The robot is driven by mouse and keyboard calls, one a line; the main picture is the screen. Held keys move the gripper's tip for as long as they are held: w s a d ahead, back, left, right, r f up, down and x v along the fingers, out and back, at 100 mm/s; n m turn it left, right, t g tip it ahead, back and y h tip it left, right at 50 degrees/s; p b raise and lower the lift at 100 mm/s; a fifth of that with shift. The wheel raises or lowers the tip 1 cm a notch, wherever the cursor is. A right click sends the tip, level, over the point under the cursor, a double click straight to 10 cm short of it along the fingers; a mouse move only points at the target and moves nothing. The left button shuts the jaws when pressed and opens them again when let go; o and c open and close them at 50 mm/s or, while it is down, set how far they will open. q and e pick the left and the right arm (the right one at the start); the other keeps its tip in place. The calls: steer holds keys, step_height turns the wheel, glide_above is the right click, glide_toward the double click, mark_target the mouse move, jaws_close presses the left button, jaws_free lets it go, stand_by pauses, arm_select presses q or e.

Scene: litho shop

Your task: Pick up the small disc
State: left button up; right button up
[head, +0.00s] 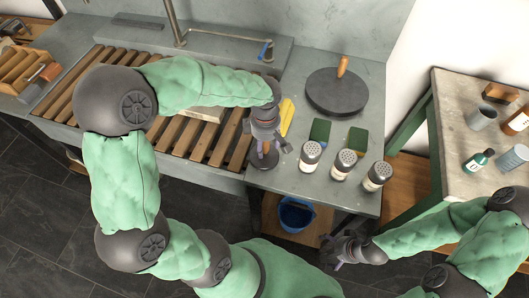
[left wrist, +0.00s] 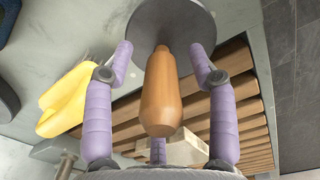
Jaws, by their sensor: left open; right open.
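The small disc (head: 263,160) is a dark round plate with an upright wooden handle. It lies on the grey counter near its front edge, partly hidden under my left gripper (head: 268,142). In the left wrist view the disc (left wrist: 185,15) is grey and its handle (left wrist: 158,95) stands between the spread fingers of my left gripper (left wrist: 162,70). The fingers appear apart from the handle. A larger dark disc (head: 335,95) with a wooden handle lies further back on the right. My right gripper (head: 336,250) is open and empty, low in front of the counter.
Three shaker jars (head: 345,160) stand right of the small disc. Two green-and-dark pads (head: 320,132) and a yellow cloth (head: 287,115) lie behind. A slatted wooden rack (head: 225,140) is to the left. A blue bucket (head: 296,215) stands below. A side table (head: 455,115) holds bottles.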

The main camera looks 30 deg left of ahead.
arm_select(q)
jaws_close()
steer(key=shift+w+r, duration=0.1)
steer(key=shift+r, duration=0.05)
steer(key=shift+r, duration=0.4)
step_height(320, 180, up, 2)
steer(key=shift+r+p, duration=0.15)
steer(key=shift+p, duration=0.5)
steer(key=s+a+r+p, duration=0.2)
steer(key=s+r+p, duration=0.3)
steer(key=s+r, duration=0.5)
steer(key=shift+s+a, duration=0.2)
steer(key=shift+s, duration=1.75)
